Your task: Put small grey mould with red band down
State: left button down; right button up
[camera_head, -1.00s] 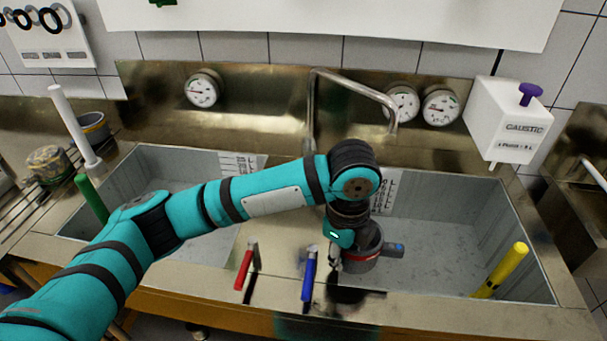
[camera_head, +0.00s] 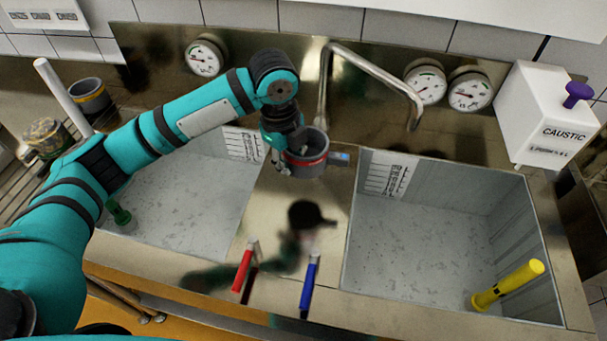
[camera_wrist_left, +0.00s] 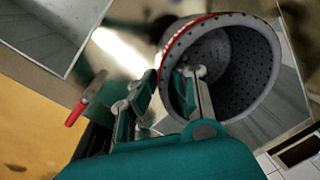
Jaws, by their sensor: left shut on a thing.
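The small grey mould with a red band (camera_head: 308,157) is held above the steel divider between the two sinks. In the left wrist view the mould (camera_wrist_left: 240,60) is tilted in the picture, its perforated inside showing. My left gripper (camera_head: 284,165) is shut on the mould's wall. In the left wrist view one finger of the gripper (camera_wrist_left: 165,95) shows inside the mould and the other outside. Whether the mould touches the steel cannot be told for sure; a dark reflection lies in front of it. My right gripper is not in view.
The left sink (camera_head: 190,215) and right sink (camera_head: 425,235) flank the divider (camera_head: 330,215). A bent tap (camera_head: 370,65) rises behind it. Red (camera_head: 243,270) and blue (camera_head: 309,285) handles stand at the front. Another grey mould with a yellowish band (camera_head: 90,97) is on the left rack.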

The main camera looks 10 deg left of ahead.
pick_arm(q)
jog(key=f, duration=0.3)
jog(key=f+p, duration=0.1)
jog(key=f, duration=0.1)
jog(key=shift+a+f, duration=0.1)
jog(key=shift+a, duration=0.15)
jog(key=shift+f+p, duration=0.4)
jog(key=shift+f, duration=1.85)
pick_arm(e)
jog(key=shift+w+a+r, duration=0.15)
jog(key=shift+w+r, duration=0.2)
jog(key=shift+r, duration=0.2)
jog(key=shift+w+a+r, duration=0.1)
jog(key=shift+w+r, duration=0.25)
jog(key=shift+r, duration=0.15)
pick_arm(q)
jog(key=c, duration=1.5)
grip_release()
jog(key=shift+f, duration=0.1)
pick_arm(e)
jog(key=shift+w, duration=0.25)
pick_arm(q)
jog(key=shift+o, duration=0.2)
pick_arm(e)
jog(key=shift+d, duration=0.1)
